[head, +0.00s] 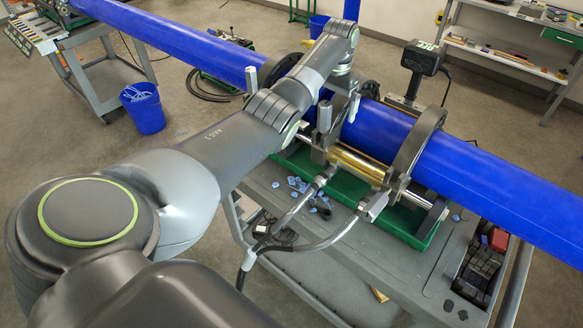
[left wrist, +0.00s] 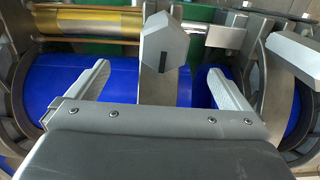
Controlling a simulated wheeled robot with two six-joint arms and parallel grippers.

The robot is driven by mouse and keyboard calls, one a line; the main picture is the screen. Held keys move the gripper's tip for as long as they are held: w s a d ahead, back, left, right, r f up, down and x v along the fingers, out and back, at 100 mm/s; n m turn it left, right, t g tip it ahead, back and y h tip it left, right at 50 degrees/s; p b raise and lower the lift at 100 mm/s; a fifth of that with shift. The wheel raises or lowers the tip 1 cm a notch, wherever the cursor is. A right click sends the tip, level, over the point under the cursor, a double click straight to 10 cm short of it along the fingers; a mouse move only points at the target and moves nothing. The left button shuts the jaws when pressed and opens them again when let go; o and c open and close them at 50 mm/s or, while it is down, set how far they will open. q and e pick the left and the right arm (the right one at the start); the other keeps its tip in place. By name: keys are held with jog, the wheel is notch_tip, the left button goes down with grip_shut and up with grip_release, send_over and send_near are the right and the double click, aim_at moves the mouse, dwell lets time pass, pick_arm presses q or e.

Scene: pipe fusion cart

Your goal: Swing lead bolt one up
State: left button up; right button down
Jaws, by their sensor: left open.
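My left gripper (left wrist: 158,70) is open, its two fingers spread over the blue pipe (left wrist: 75,85) on either side of a grey clamp. A grey bolt with a faceted head (left wrist: 165,45) stands between the fingers, with gaps on both sides and no visible grip on it. A second similar faceted head (left wrist: 293,50) is at the right of the left wrist view. In the head view my left gripper (head: 343,85) is over the clamps on the blue pipe (head: 480,165), its fingers partly hidden. I cannot tell which bolt is lead bolt one. My right gripper is not in view.
The clamps sit over a green tray (head: 405,228) on a grey cart (head: 330,252). A brass cylinder (head: 357,165) and hoses lie beside the pipe. A black device with a display (head: 421,57) stands behind. A blue bin (head: 143,107) is on the floor at left.

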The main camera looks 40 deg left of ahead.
pick_arm(q)
jog(key=shift+w+r+p, duration=0.1)
jog(key=shift+r+p, duration=1.75)
notch_tip(320, 180, up, 2)
jog(key=shift+r+p, duration=0.15)
jog(key=shift+p, duration=0.3)
jog(key=shift+r, duration=1.55)
